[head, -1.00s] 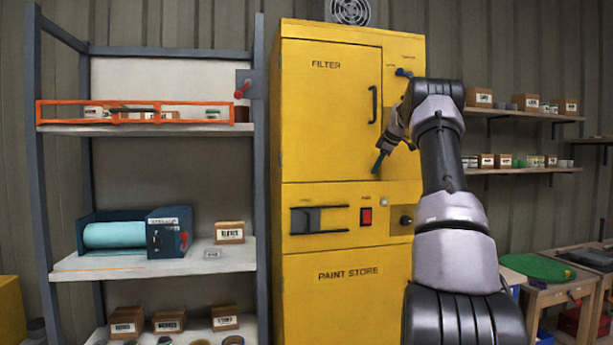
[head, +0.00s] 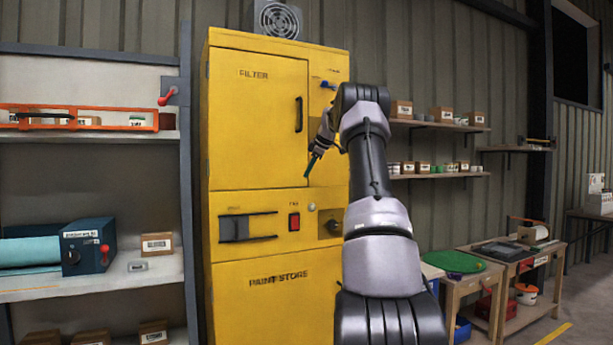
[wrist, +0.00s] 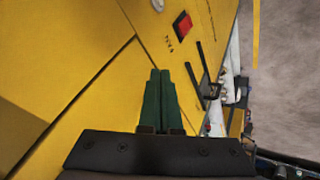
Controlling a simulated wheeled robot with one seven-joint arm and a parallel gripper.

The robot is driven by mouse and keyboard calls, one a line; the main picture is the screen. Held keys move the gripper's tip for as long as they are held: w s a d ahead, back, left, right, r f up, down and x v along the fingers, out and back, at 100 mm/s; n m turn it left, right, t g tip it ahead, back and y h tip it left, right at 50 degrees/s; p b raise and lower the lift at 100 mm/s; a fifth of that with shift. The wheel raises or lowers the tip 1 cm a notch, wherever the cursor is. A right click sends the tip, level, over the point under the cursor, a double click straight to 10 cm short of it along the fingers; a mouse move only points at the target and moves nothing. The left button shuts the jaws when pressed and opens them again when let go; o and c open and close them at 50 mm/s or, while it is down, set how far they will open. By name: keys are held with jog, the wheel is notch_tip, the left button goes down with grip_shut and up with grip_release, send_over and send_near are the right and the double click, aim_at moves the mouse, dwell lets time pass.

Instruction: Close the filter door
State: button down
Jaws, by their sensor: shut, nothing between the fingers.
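The filter door (head: 255,125) is the yellow panel marked FILTER on the upper part of a yellow cabinet, in the head view. It looks flush or nearly flush with the cabinet front; a small gap cannot be ruled out. Its black bar handle (head: 299,114) is on its right side. My gripper (head: 312,166) is shut and empty, near the door's lower right corner. I cannot tell whether it touches. In the wrist view its green fingers (wrist: 160,78) lie together in front of the yellow cabinet front.
Below the door are a black slide latch (head: 235,229) and a red switch (head: 294,221). A blue lever (head: 328,85) is right of the door. Shelving with an orange rail (head: 75,118) stands left; benches (head: 510,255) stand right. Floor shows at lower right.

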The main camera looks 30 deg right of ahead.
jog(key=d+v, duration=0.2)
jog(key=v, duration=0.6)
jog(key=s+a+r+m, duration=0.2)
jog(key=s+a+m, duration=0.2)
jog(key=s+a, duration=0.7)
jog(key=s+a+r+m, duration=0.1)
jog(key=s+a+m, duration=0.35)
jog(key=a, duration=0.95)
jog(key=s+a+f+m, duration=0.2)
jog(key=s+a+f, duration=0.1)
jog(key=s, duration=0.6)
jog(key=s+a+f+m, duration=0.3)
jog(key=s+f, duration=0.3)
jog(key=s, duration=0.2)
jog(key=s+a+f+m, duration=0.2)
jog(key=s+a+f, duration=0.2)
jog(key=s, duration=0.5)
jog(key=shift+s+f, duration=0.3)
jog(key=shift+f, duration=0.35)
